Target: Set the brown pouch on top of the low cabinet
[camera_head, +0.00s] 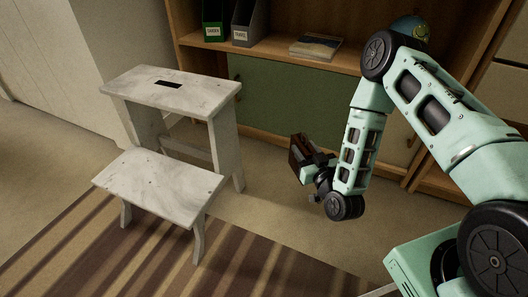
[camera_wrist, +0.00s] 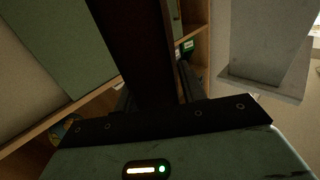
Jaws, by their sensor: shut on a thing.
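The brown pouch (camera_head: 301,150) is dark and flat, held by my gripper (camera_head: 315,162) in front of the low cabinet's green doors. In the wrist view the pouch (camera_wrist: 136,50) rises as a dark slab between the fingers of my gripper (camera_wrist: 155,98). The fingers are partly hidden behind it. The low cabinet (camera_head: 265,100) has a wooden frame and green doors. Its wooden top ledge (camera_head: 262,56) lies higher in the picture than the pouch. The pouch is apart from the cabinet top.
Binders (camera_head: 243,22) and a flat book (camera_head: 315,46) stand or lie on the ledge, with some bare wood between and beside them. A globe (camera_head: 410,27) is at the right, partly behind my arm. A white step stool (camera_head: 170,140) stands left on the striped rug (camera_head: 255,262).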

